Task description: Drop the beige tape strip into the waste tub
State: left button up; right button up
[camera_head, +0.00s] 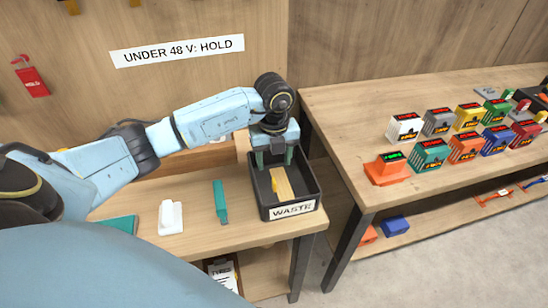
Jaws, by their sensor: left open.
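The black waste tub (266,204), with a white "WASTE" label on its front, stands at the right end of the left wooden table. A beige strip (285,184) lies inside the tub, with a small yellow piece (275,181) beside or against it; I cannot tell whether they touch. My left gripper (274,160) points down over the back part of the tub. My right gripper is not in view.
On the right table (350,104) are several coloured boxes with displays and an orange device (387,169). A gap separates the tables. A sign reads "UNDER 48 V: HOLD" (178,50).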

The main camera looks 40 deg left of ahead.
pick_arm(q)
jog(key=shift+r, duration=0.1)
notch_tip(320, 180, up, 7)
jog(key=p, duration=0.5)
jog(key=shift+p, duration=0.35)
dwell(0.3)
